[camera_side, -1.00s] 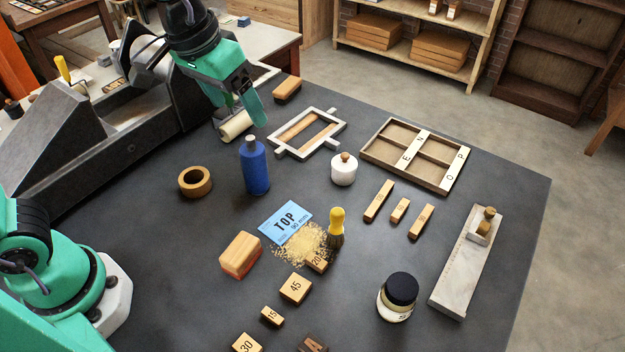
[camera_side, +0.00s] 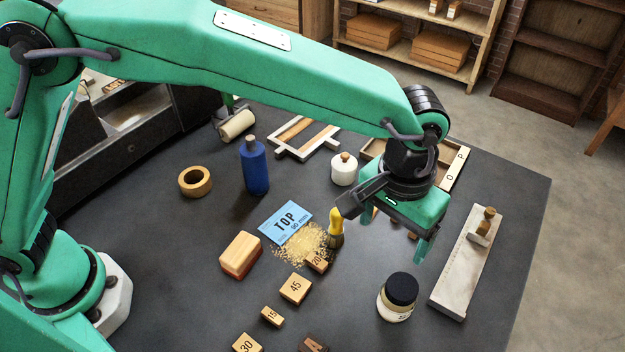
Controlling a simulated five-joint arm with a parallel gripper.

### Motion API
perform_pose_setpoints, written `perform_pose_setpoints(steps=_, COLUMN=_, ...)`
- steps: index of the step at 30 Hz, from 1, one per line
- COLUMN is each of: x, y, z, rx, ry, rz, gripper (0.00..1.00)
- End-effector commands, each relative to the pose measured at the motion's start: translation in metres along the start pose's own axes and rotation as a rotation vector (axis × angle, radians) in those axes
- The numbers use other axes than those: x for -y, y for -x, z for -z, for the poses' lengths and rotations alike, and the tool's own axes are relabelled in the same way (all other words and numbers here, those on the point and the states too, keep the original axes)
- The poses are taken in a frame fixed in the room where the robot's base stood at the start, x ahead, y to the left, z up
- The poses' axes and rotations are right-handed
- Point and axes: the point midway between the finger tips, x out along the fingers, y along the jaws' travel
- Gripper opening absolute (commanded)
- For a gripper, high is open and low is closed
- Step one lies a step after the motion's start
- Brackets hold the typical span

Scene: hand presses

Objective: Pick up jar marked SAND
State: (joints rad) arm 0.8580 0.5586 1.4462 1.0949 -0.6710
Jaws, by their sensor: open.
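A jar with a black lid and a pale cream body (camera_side: 397,297) stands upright on the dark table, right of centre near the front. Part of a label shows low on its front, but I cannot read the whole word. My gripper (camera_side: 420,242) is open and empty, pointing down, above and behind this jar in the picture and apart from it. A white lidded pot with a wooden knob (camera_side: 344,174) stands farther back, left of my gripper; no marking shows on it.
A plane-like block (camera_side: 463,265) lies right of the jar. A yellow-handled brush (camera_side: 335,230) stands to the left, beside spilled grains (camera_side: 297,243). Numbered wooden blocks (camera_side: 295,288) lie left of the jar. My arm partly hides the divided tray (camera_side: 455,170) and wooden strips.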

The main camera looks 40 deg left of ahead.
Motion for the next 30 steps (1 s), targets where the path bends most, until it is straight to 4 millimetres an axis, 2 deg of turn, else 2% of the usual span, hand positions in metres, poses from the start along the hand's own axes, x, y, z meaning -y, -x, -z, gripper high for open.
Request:
perform_pose_setpoints(steps=1, x=-0.013, y=-0.010, z=-0.004, rx=0.011, ry=-0.009, rz=0.007, gripper=0.81)
perform_pose_setpoints(steps=3, x=-0.025, y=-0.020, z=-0.007, rx=0.020, ry=-0.012, rz=0.015, gripper=0.81)
perform_pose_setpoints(steps=9, x=-0.044, y=-0.034, z=-0.013, rx=0.032, ry=-0.017, rz=0.025, gripper=0.81)
perform_pose_setpoints(steps=16, x=-0.045, y=-0.037, z=-0.014, rx=0.034, ry=-0.017, rz=0.027, gripper=0.81)
perform_pose_setpoints(steps=24, x=-0.045, y=-0.057, z=-0.015, rx=0.034, ry=-0.017, rz=0.027, gripper=0.81)
perform_pose_setpoints(steps=30, x=-0.045, y=-0.061, z=-0.015, rx=0.033, ry=-0.017, rz=0.026, gripper=0.81)
